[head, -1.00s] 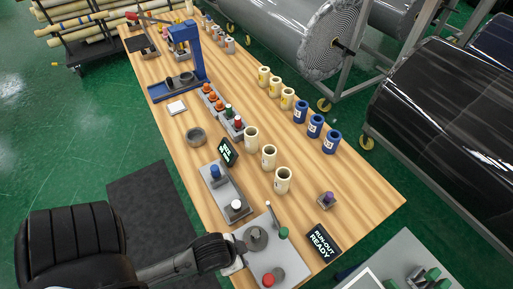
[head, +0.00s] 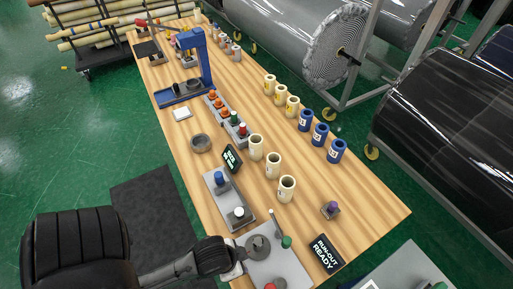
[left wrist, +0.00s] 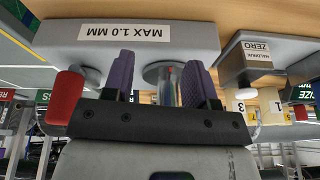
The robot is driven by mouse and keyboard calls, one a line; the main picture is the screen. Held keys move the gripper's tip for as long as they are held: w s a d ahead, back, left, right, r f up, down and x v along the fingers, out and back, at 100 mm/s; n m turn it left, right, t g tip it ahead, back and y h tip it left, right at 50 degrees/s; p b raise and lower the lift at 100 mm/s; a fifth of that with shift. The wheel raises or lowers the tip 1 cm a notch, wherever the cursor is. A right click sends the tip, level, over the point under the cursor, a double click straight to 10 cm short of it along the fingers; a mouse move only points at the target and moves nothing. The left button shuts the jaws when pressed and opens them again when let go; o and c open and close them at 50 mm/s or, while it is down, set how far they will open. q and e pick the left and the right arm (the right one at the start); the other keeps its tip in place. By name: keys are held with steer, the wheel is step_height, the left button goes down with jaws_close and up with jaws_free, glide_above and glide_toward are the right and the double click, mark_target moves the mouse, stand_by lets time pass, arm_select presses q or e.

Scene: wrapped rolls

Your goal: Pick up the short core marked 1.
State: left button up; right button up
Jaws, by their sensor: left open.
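Three cream cores (head: 273,165) stand upright in a row on the wooden table, three blue cores (head: 320,134) stand beyond them, and three more cream cores with yellow labels (head: 281,95) stand farther back. Their numbers are too small to read in the head view. In the left wrist view, which is upside down, a core marked 1 (left wrist: 277,105) and a core marked 3 (left wrist: 240,105) show at the right. My left gripper (head: 240,266) is over the grey panel at the near table edge, away from the cores. Its purple fingers (left wrist: 161,82) are apart, with no core between them.
The grey panel (head: 285,262) bears a knob, a green-tipped lever and a red button. A READY display (head: 325,253), a purple-topped device (head: 331,209), a button box (head: 228,199) and a blue press (head: 205,60) stand around the cores. Bare wood lies right of the cores.

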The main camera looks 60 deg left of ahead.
arm_select(q)
steer(key=o, duration=0.7)
steer(key=shift+o, duration=0.2)
